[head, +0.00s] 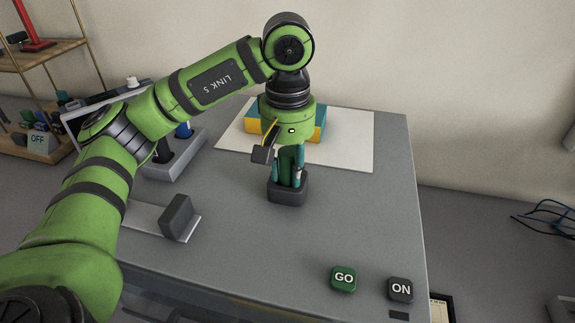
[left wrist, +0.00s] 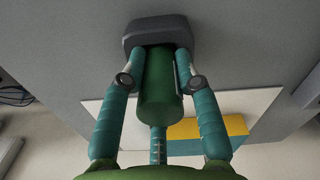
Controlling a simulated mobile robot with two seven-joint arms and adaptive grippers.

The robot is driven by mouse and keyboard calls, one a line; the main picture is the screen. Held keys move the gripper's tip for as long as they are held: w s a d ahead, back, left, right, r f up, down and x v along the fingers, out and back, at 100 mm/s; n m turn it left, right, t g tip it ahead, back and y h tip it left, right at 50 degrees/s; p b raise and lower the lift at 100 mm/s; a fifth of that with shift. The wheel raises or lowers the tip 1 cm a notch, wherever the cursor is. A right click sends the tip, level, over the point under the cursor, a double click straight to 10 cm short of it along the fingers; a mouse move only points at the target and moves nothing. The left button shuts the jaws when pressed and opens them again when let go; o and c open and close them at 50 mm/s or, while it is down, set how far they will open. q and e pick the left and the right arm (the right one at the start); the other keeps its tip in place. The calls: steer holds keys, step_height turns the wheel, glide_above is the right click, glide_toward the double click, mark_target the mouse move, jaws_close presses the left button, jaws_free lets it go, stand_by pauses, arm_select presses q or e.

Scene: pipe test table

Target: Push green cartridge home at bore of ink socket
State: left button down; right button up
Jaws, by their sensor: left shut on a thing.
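My left gripper (head: 288,181) points straight down at the dark grey ink socket (head: 288,195) on the table. Its teal fingers are shut on the green cartridge (head: 289,160), one on each side. In the left wrist view the green cartridge (left wrist: 158,92) stands between the fingertips (left wrist: 160,80), with its far end at the ink socket (left wrist: 157,32). The bore is hidden behind the cartridge and fingers, so I cannot tell how deep the cartridge sits. My right gripper is not in view.
A teal and yellow block (head: 318,122) lies on a white sheet (head: 350,145) behind the gripper. A grey holder (head: 178,165) with dark and blue items stands left. A green GO button (head: 343,279) and a dark ON button (head: 400,290) are at the front right. The right tabletop is clear.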

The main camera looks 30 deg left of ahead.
arm_select(q)
steer(key=shift+s+d+f, duration=0.1)
steer(key=shift+s+f, duration=0.05)
steer(key=shift+f, duration=0.25)
steer(key=c, duration=0.8)
jaws_free()
steer(key=shift+c, duration=0.2)
step_height(320, 180, up, 12)
steer(key=shift+r, duration=0.2)
